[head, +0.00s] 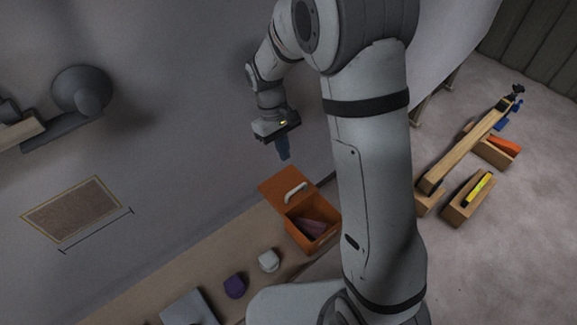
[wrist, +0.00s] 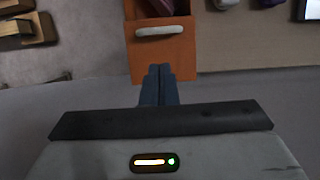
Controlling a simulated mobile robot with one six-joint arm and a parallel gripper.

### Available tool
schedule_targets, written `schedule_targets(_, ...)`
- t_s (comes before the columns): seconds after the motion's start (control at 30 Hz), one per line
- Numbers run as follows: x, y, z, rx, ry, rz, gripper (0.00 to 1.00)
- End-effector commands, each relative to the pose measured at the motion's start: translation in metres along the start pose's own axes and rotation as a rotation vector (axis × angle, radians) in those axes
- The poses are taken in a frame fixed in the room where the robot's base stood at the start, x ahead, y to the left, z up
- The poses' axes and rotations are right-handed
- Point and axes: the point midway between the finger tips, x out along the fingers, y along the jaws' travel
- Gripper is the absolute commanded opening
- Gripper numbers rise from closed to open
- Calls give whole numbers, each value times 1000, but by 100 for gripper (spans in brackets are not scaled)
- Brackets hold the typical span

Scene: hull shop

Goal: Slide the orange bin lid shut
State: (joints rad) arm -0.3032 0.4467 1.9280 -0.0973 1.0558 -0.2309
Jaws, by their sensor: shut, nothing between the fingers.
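The orange bin (head: 312,222) stands on a bench against the wall, partly behind my arm in the head view. Its orange lid (head: 278,183) is slid back toward the wall, with a pale handle (head: 295,192) on top. The bin is partly open and something dark reddish shows inside. In the wrist view the lid (wrist: 163,60) and its handle (wrist: 161,30) are at the top. My gripper (head: 284,155) is shut and empty, in the air above the lid's far side. Its blue fingers (wrist: 158,80) overlap the lid's near edge in the wrist view; contact cannot be told.
On the bench (head: 248,230) are a white object (head: 268,261), a purple object (head: 234,287) and a grey flat thing (head: 190,308). Wooden blocks and a long beam (head: 465,150) lie on the floor at right. A lamp-like grey fixture (head: 82,90) is on the wall.

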Motion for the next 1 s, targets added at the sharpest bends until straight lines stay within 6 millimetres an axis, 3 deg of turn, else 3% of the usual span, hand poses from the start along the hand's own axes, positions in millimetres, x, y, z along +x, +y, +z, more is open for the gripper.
schedule_targets(0.5, 83, 0, 1, 3, -3, -2, 0)
schedule_targets(0.7, 94, 1, 1, 4, 0, -1, 0)
schedule_targets(1.0, 94, 1, 1, 4, 0, -1, 0)
